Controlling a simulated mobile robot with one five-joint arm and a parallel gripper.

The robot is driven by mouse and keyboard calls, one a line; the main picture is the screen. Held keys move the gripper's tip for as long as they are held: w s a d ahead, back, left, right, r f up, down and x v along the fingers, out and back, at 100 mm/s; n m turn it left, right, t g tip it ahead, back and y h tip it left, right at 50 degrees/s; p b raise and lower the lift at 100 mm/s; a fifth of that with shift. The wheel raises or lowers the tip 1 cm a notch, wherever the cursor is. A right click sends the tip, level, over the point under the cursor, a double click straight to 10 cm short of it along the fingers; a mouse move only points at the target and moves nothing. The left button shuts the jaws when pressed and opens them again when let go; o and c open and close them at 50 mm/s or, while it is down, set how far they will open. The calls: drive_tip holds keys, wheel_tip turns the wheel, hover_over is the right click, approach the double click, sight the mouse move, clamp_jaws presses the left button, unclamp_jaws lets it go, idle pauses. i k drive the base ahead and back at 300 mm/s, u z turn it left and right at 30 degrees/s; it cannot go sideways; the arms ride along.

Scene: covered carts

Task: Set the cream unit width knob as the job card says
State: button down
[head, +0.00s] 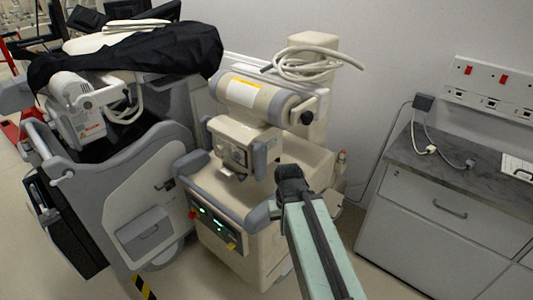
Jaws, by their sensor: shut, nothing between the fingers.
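The cream unit (262,205) stands in the middle of the head view. Its cream tube housing (250,97) has a yellow and white label. My gripper (290,177) is a dark shape at the end of my pale green arm, in front of the unit's right side, shut and empty. It looks apart from the knobs, right of and below them.
A grey cart (150,190) partly covered by black cloth (130,58) stands close on the left. A control panel (215,228) with green lights is low on the cream unit. A grey counter with drawers (450,215) is at right. Open floor lies between.

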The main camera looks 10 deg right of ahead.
sight(220, 147)
drive_tip(key=u, duration=0.45)
drive_tip(key=k, duration=1.35)
drive_tip(key=u, duration=0.6)
drive_tip(key=i, duration=1.55)
drive_tip(key=u, duration=0.85)
